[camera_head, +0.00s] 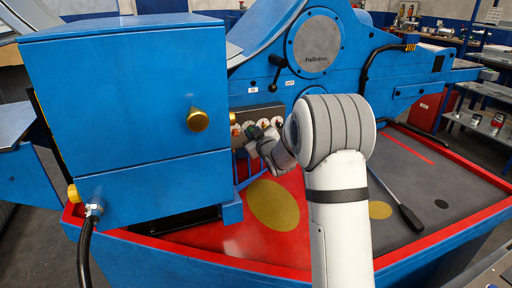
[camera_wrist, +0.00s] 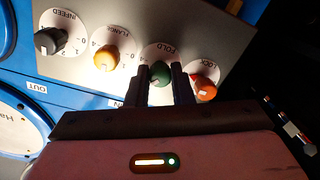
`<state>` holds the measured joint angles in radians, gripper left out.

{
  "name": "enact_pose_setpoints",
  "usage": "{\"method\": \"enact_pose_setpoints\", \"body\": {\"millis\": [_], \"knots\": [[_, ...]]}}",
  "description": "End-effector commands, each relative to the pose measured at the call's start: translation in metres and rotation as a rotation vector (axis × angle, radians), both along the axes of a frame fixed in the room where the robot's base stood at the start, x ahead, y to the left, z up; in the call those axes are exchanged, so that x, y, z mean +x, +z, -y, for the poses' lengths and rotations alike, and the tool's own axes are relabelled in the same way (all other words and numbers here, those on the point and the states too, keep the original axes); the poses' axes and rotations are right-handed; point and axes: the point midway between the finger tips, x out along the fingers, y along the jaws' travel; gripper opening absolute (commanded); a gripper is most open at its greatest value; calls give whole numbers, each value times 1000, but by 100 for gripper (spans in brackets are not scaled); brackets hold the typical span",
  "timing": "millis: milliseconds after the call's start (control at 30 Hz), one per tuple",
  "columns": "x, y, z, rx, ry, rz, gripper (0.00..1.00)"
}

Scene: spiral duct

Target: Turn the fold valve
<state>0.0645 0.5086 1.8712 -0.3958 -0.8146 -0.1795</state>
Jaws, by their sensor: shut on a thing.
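The fold valve (camera_wrist: 160,72) is a green knob on a round white dial marked FOLD, in the wrist view. My gripper (camera_wrist: 168,85) has its two dark fingers on either side of the green knob and is shut on it. The knob's lower part is partly hidden between the fingers. In the head view, my gripper (camera_head: 258,140) reaches the small valve panel (camera_head: 258,114) on the blue machine, and my wrist hides part of the panel's right side.
Beside the fold valve are an orange-red LOCK knob (camera_wrist: 204,88) close on the right, a yellow FLANGE knob (camera_wrist: 106,57) and a grey INFEED knob (camera_wrist: 48,41) to the left. A black ball-ended lever (camera_head: 276,74) sits above the panel. A blue cabinet (camera_head: 130,100) stands left.

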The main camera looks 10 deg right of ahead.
Motion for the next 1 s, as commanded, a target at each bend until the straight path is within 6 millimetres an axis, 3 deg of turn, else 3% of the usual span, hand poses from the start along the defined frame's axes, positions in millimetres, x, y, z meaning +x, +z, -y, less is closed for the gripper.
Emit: {"method": "enact_pose_setpoints", "body": {"millis": [33,500,1000], "knots": [[0,-9,1,-42,-3,10,0],[0,-6,0,-440,-2,87,0],[0,-1,-1,-628,-1,123,0]]}}
